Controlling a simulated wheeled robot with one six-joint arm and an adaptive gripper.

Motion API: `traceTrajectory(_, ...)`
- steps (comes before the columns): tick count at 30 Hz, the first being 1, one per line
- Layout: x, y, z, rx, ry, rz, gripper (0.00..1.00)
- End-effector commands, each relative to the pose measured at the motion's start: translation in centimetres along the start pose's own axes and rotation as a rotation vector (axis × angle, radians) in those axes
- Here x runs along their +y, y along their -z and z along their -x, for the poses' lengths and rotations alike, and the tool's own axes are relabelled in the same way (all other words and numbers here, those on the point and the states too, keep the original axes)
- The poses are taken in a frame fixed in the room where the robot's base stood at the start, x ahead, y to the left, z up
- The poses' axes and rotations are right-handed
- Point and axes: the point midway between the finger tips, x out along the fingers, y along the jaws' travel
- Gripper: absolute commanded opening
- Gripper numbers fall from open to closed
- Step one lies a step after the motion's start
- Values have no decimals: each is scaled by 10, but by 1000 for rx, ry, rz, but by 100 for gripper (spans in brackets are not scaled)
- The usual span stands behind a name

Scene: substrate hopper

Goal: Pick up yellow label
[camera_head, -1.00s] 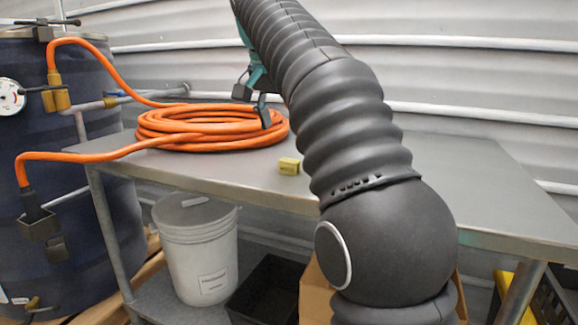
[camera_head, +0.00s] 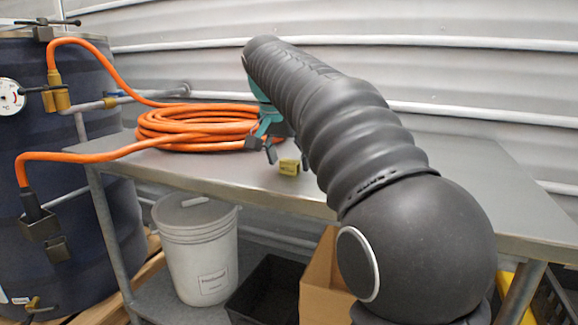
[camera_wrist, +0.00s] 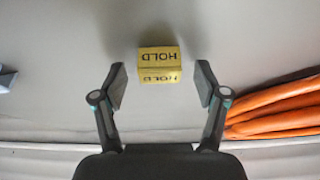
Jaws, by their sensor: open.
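The yellow label (camera_head: 289,167) is a small yellow block on the metal table, just right of the orange hose coil. In the wrist view the yellow label (camera_wrist: 159,65) shows the word "HOLD" on two faces. My gripper (camera_head: 263,150) is close to the label, at its upper left in the head view. In the wrist view my gripper (camera_wrist: 160,88) is open, with one finger on either side of the label's near part. Gaps show between both fingers and the label, and nothing is held.
The orange hose coil (camera_head: 190,127) lies on the table, and in the wrist view the hose (camera_wrist: 275,110) is close to my right finger. The metal table (camera_head: 480,190) is clear to the right. A white bucket (camera_head: 199,255) and cardboard box (camera_head: 322,275) stand below.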

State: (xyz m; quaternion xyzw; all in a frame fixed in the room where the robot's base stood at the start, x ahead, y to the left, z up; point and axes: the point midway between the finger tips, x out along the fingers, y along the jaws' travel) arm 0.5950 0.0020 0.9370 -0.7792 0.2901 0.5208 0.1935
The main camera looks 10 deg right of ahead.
Motion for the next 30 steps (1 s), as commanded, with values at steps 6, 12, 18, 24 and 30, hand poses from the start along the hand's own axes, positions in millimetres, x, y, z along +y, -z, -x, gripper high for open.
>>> traceTrajectory(6, 0, 0, 0, 0, 0, 0, 60)
traceTrajectory(12, 0, 0, 0, 0, 0, 0, 29)
traceTrajectory(18, 0, 0, 0, 0, 1, 0, 29)
traceTrajectory(24, 0, 1, 3, 1, 2, 0, 29)
traceTrajectory(30, -1, 7, 16, 2, 2, -1, 29)
